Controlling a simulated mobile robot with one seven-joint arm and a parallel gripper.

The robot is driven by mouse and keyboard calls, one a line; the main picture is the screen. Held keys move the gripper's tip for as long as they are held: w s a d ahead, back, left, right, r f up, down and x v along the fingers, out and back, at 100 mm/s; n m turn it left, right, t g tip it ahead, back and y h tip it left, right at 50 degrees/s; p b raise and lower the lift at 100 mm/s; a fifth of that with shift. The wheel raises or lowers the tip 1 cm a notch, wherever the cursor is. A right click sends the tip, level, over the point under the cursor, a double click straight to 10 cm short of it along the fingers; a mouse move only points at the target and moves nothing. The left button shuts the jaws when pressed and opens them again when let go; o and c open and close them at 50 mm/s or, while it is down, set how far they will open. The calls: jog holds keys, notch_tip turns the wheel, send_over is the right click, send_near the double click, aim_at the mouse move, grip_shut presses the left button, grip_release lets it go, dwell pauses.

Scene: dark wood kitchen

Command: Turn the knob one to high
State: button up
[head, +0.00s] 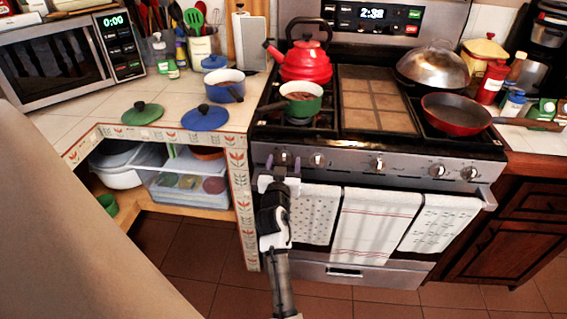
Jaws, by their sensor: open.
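The stove (400,172) has a row of round silver knobs on its front panel. The leftmost knob (283,157) is just beyond my gripper, partly between its fingertips as seen from here. My gripper (283,164) is open at the left end of the panel, with its fingers pointing at that knob. Whether the fingers touch the knob cannot be told. The second knob (317,159) is close to the right of the gripper. The third knob (377,164) and two more stand further right. No knob marking can be read.
Towels (375,225) hang on the oven handle below the panel. A red kettle (305,62), a green pot (301,100) and a red pan (455,114) stand on the stove. The tiled counter (75,127) and its open shelf are at left. Floor in front is clear.

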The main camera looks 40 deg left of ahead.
jog(key=c, duration=0.9)
jog(key=shift+c, duration=0.2)
jog(key=n, duration=0.4)
jog(key=shift+a+n+p, duration=0.1)
jog(key=shift+n+p, duration=0.55)
jog(key=shift+n, duration=1.65)
jog(key=shift+f, duration=0.1)
jog(key=shift+s, duration=0.1)
jog(key=o, duration=0.9)
